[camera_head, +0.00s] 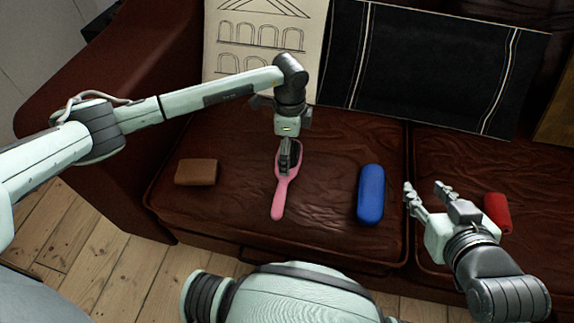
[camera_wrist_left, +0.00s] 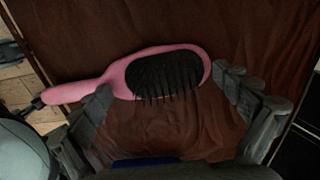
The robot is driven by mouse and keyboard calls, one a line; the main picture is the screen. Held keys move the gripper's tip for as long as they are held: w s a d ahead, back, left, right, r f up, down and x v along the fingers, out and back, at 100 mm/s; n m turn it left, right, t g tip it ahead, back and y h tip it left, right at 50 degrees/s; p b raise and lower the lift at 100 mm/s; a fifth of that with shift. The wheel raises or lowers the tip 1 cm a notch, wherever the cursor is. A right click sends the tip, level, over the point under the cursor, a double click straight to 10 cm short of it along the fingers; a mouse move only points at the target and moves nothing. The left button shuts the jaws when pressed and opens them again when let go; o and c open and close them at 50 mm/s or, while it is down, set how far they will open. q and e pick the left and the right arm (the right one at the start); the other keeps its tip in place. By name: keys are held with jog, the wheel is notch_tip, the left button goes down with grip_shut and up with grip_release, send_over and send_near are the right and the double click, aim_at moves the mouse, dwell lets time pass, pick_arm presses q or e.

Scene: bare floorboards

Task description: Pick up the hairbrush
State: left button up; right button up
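A pink hairbrush (camera_head: 279,198) with a black bristle pad lies bristles up on the brown leather sofa seat, its handle toward me. My left gripper (camera_head: 289,158) is right over the bristle end and hides part of it. In the left wrist view the hairbrush (camera_wrist_left: 118,77) lies across the picture. My left gripper (camera_wrist_left: 162,84) is open there, one finger by the neck and the other by the head's far end. I cannot tell whether the fingers touch it. My right gripper (camera_head: 428,192) is open and empty over the seat at the right.
A brown wallet-like object (camera_head: 196,172) lies left of the brush, a blue case (camera_head: 370,194) right of it. A red cylinder (camera_head: 497,212) is beside my right gripper. A drawing panel (camera_head: 235,45) and dark striped cushion (camera_head: 425,65) stand behind.

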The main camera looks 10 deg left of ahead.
pick_arm(q)
jog(key=c, duration=1.2)
jog(key=shift+f, duration=0.1)
